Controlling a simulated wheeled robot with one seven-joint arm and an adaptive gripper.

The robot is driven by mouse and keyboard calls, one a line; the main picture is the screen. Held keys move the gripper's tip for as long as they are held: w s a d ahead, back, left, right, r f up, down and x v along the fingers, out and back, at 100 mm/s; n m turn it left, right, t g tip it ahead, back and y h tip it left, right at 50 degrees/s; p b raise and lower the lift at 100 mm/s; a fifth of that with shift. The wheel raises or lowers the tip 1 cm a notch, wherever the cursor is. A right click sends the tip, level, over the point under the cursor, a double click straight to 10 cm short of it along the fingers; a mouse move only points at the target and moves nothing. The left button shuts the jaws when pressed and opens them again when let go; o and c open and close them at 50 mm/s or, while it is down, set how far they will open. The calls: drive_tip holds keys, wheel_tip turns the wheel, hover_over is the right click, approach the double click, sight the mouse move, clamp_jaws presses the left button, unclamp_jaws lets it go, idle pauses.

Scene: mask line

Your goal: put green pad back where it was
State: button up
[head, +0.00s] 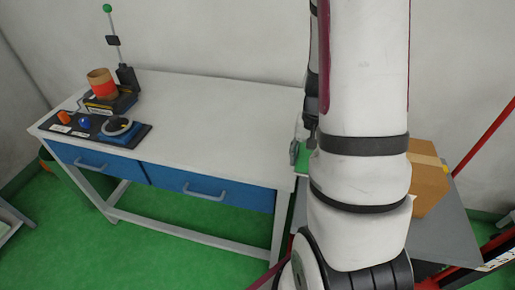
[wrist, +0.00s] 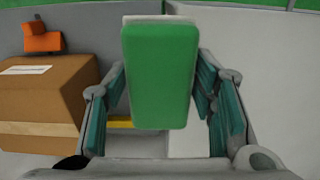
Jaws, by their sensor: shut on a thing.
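The green pad (wrist: 160,72) is upright between the two fingers of my gripper (wrist: 163,100) in the wrist view. My gripper is shut on the pad. In the head view a small part of the green pad (head: 301,156) shows at the left side of my arm, near the right end of the white table. My arm hides most of the gripper and whatever lies behind it there.
The white table (head: 215,115) has blue drawers and a mostly bare top. Its left end holds a control panel (head: 95,128), an orange-brown cylinder (head: 102,82) and a green-tipped lever (head: 113,40). A cardboard box (head: 428,178) sits on a grey surface (head: 450,225) at right.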

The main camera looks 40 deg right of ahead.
hover_over(262, 157)
drive_tip(key=shift+w+d+f+p, duration=0.1)
drive_tip(key=shift+f+p, duration=0.25)
drive_tip(key=shift+f, duration=2.1)
drive_tip(key=shift+f, duration=0.15)
drive_tip(key=o, duration=1.2)
